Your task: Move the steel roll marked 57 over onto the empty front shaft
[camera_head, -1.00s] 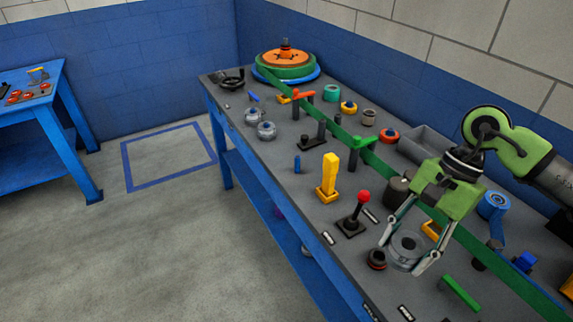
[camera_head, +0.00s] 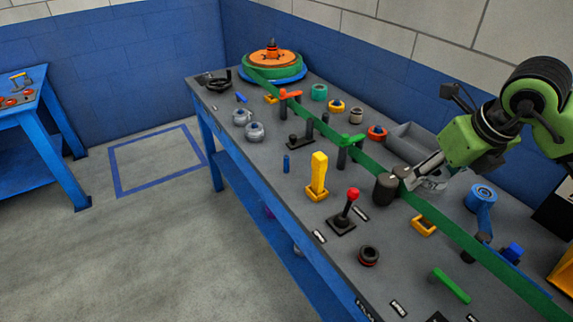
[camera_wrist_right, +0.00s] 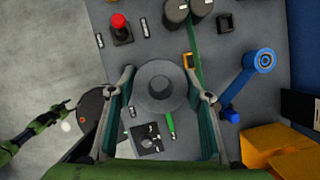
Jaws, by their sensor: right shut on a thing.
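My right gripper (camera_head: 428,172) is shut on a grey steel roll (camera_head: 436,184), held above the bench near the green strip. Part of a dark marking shows on its side in the head view, too small to read surely. In the right wrist view the roll (camera_wrist_right: 160,87) sits between the two fingers of the right gripper (camera_wrist_right: 161,100). A low black piece with a red ring (camera_head: 368,256) stands on the bench in front; I cannot tell whether it is the front shaft. My left gripper (camera_wrist_right: 62,113) shows small at the left of the wrist view, its jaws unclear.
A grey tray (camera_head: 410,143) stands behind.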

